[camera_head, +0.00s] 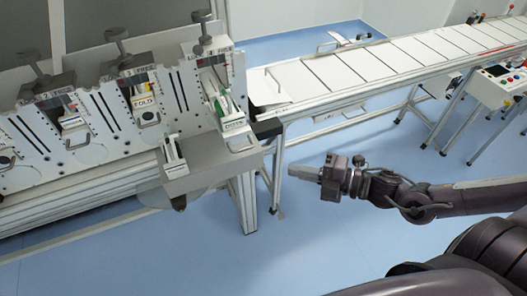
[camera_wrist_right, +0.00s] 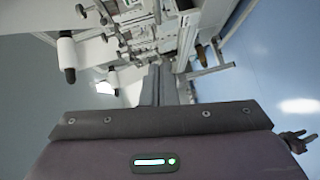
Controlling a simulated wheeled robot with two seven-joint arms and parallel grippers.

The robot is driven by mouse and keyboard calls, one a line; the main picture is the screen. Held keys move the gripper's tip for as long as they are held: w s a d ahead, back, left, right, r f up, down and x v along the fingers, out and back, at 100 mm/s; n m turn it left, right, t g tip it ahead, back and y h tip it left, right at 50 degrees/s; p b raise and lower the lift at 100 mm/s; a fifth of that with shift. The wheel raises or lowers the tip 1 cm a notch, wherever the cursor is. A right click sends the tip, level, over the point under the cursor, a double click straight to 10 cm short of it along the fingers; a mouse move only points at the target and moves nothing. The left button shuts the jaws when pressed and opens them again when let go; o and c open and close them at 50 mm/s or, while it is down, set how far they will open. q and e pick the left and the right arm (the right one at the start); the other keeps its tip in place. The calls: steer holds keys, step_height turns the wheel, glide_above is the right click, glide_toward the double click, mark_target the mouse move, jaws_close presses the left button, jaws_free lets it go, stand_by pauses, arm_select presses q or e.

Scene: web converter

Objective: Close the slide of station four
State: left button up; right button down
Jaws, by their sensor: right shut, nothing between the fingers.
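The converter (camera_head: 98,157) stands on the left of the head view with several stations in a row, each with a clamp knob on top. The rightmost unit (camera_head: 207,53) appears to be station four; its label is too small to read. A pale slide with green parts (camera_head: 222,100) sits at its front, sloping down toward a grey block (camera_head: 213,160). I cannot tell how far the slide is out. My right gripper (camera_head: 326,178) is shut and empty, in free air right of the block and apart from it. In the wrist view its fingers (camera_wrist_right: 158,86) lie together. My left gripper is not in view.
A long white conveyor (camera_head: 380,65) runs to the back right on metal legs. A control box with buttons (camera_head: 497,84) stands at the right. A small upright white part (camera_head: 173,155) is on the grey block. Blue floor (camera_head: 330,240) is open below my right gripper.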

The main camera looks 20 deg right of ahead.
steer(key=w+a+f, duration=0.2)
steer(key=w+a, duration=0.4)
steer(key=w, duration=0.4)
steer(key=shift+a, duration=0.4)
steer(key=shift+w+f+b, duration=0.1)
steer(key=shift+b, duration=0.2)
